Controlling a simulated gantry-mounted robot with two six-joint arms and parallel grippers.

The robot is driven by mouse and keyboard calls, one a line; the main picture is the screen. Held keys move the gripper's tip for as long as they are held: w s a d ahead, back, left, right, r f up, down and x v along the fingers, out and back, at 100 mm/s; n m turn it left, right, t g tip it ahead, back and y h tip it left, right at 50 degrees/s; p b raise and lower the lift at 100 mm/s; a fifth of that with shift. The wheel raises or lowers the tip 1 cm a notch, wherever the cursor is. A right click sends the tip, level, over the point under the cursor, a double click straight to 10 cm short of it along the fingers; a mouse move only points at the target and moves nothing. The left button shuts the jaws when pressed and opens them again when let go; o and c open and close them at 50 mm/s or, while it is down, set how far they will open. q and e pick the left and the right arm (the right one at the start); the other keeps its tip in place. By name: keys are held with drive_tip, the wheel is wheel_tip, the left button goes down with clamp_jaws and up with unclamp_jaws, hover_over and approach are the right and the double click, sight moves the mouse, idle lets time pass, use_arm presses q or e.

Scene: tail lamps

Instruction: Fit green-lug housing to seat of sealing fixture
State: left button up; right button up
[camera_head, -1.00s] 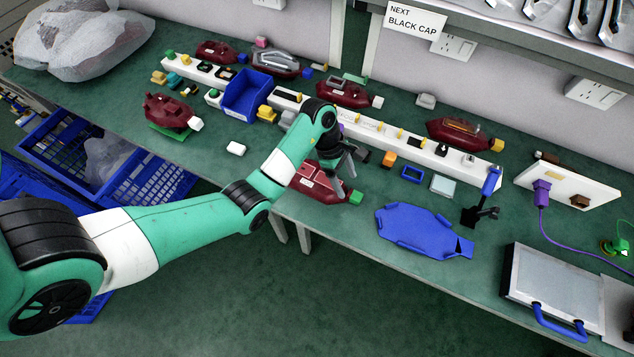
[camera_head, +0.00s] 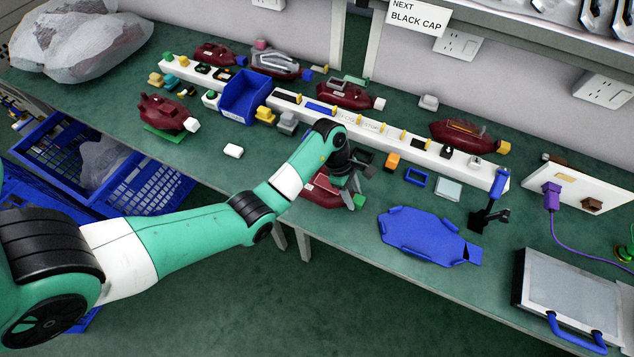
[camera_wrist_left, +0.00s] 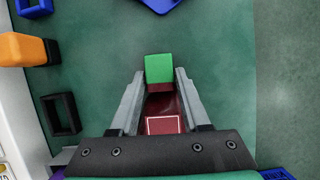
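The green-lug housing, a dark red body (camera_head: 318,196) with a green lug (camera_head: 359,201), lies near the front edge of the bench, partly hidden by my left arm. My left gripper (camera_head: 356,189) is over its lug end. In the left wrist view, the green lug (camera_wrist_left: 159,68) shows between the fingertips, and the red body (camera_wrist_left: 163,112) lies between the spread fingers (camera_wrist_left: 159,75); I cannot tell whether they touch it. A blue plate-like seat (camera_head: 420,236) lies to the right, beside a black clamp with a blue lever (camera_head: 484,214); it appears to be the sealing fixture. My right gripper is not seen.
A long white strip (camera_head: 400,140) with small parts runs behind. An orange block (camera_head: 392,161), blue frame (camera_head: 418,177) and pale square (camera_head: 448,189) stand near the gripper. Other red housings (camera_head: 165,113) lie further off. Bench between housing and blue seat looks clear.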

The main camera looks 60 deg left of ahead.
use_arm(q)
clamp_jaws()
